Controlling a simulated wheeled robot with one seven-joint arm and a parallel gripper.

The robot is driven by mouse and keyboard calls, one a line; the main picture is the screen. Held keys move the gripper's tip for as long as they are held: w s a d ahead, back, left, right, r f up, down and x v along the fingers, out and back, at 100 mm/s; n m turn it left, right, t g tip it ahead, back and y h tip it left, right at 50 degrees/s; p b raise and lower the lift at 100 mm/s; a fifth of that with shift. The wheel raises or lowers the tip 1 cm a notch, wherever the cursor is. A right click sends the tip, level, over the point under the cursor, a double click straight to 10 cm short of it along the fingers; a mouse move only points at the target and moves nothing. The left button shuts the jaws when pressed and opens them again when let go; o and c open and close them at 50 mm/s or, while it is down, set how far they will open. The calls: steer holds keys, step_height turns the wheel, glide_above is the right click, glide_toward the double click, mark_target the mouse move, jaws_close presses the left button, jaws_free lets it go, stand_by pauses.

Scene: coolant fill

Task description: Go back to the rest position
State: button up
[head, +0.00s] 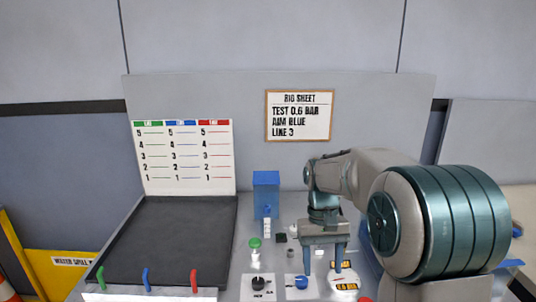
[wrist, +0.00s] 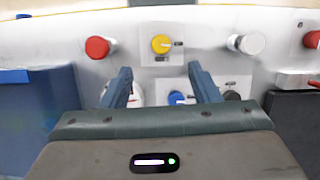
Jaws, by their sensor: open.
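My gripper (head: 322,268) points down over the right part of the panel in the head view. In the wrist view its two blue-grey fingers (wrist: 159,73) are spread apart with nothing between them. A yellow knob (wrist: 161,44) lies beyond the fingertips. The blue knob also shows in the head view (head: 301,282), left of the gripper. Whether the fingers touch the panel is unclear.
A black tray (head: 165,235) stands left, with green (head: 100,278), blue (head: 146,279) and red (head: 194,279) handles at its front. A blue box (head: 266,190) stands behind the gripper. A green-topped knob (head: 255,243) and black knob (head: 257,282) are left of it. The rig sheet (head: 299,115) hangs behind.

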steer(key=s+t, duration=0.6)
steer(key=s, duration=1.1)
steer(key=shift+s+d+r+m+t, duration=0.3)
steer(key=shift+d+r, duration=0.05)
steer(key=shift+d, duration=0.1)
